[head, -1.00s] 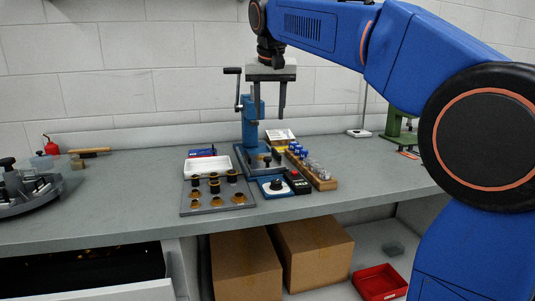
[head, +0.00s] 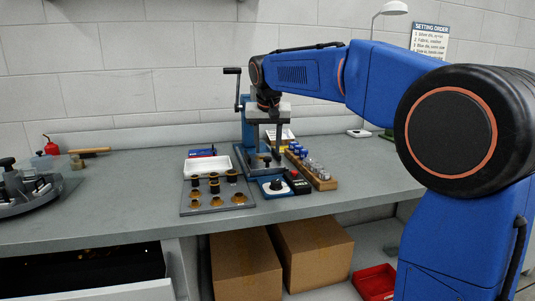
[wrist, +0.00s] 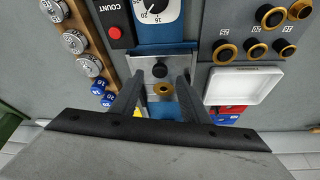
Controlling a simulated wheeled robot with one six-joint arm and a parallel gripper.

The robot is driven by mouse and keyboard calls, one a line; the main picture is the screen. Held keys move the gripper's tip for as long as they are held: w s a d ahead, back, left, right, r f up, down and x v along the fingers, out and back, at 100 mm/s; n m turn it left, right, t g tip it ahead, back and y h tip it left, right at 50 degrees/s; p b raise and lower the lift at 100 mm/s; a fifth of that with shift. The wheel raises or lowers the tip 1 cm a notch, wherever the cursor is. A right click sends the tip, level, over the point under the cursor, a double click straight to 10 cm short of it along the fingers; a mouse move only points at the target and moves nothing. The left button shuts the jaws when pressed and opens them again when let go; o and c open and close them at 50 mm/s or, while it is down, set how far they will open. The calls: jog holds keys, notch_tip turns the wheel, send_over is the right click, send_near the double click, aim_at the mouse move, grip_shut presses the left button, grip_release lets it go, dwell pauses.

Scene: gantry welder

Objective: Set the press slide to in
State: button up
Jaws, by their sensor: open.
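The blue press (head: 246,122) stands upright at the back of the bench, with a crank handle at its upper left. Its metal slide (wrist: 148,79) shows in the wrist view as a plate with a dark knob (wrist: 160,70) and a brass ring (wrist: 163,89). My gripper (head: 266,157) is open and points down in front of the press. In the wrist view my gripper (wrist: 160,80) has one finger on either side of the slide's knob and ring, with nothing held. I cannot tell whether the fingers touch the slide. My gripper hides part of the press in the head view.
A dial box (head: 276,187) and a black counter (head: 297,183) sit in front of the press. A wooden rack (head: 322,180) stands to the right. A white tray (head: 207,166) and a grey plate with several ringed dies (head: 190,208) lie left. The front bench strip is clear.

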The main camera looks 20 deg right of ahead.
aim_at(267, 158)
jog(key=shift+x, duration=1.8)
jog(key=shift+c, duration=0.4)
grip_shut()
jog(key=w, duration=1.3)
jog(key=shift+w+r, duration=0.1)
jog(key=shift+w, duration=0.1)
jog(key=shift+o, duration=0.4)
grip_release()
jog(key=shift+w, duration=0.1)
jog(key=v, duration=1.7)
jog(key=shift+s, duration=0.25)
